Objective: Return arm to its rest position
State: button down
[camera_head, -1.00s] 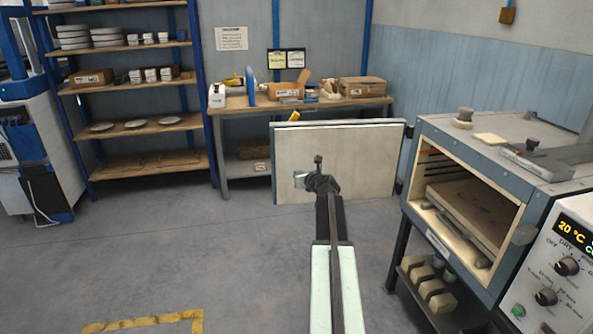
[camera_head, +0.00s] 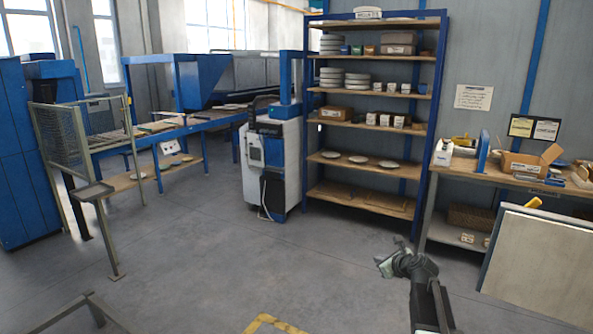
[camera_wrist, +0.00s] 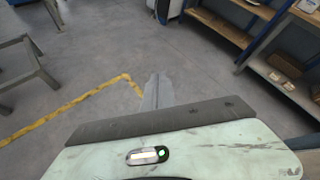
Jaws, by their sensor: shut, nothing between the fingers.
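My gripper (camera_head: 385,265) shows in the head view at the lower right, at the end of my arm, above bare floor. It is shut and holds nothing. In the wrist view, the narrow grey fingers (camera_wrist: 157,88) sit together beyond the pale green housing, with floor behind them. My arm reaches forward from the bottom edge of the head view. The dryer is not in view now; its pale open door (camera_head: 545,265) shows at the right edge, apart from the gripper.
A blue-framed shelf (camera_head: 365,122) with plates and boxes stands at the back. A wooden workbench (camera_head: 500,176) stands right of it, and a white-and-blue machine (camera_head: 272,165) left. A metal frame (camera_head: 100,195) stands on the left. The middle floor is clear, with yellow tape (camera_head: 272,322).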

jog(key=s+a+f+n+g+p, duration=0.1)
jog(key=s+a+f+n+g, duration=0.2)
jog(key=s+a+n, duration=0.5)
jog(key=s+a+f+n+g+p, duration=0.1)
jog(key=s+a+f+n+g, duration=0.35)
jog(key=a, duration=0.65)
jog(key=s+d+f+n+g+h, duration=0.1)
jog(key=s+d+n+g, duration=0.1)
jog(key=s+n, duration=0.6)
jog(key=s+d+f+n+g+h, duration=0.1)
jog(key=s+d+n+g+h, duration=0.1)
jog(key=s+n, duration=0.6)
jog(key=shift+d+f, duration=0.2)
jog(key=shift+d, duration=0.45)
jog(key=shift+n, duration=0.25)
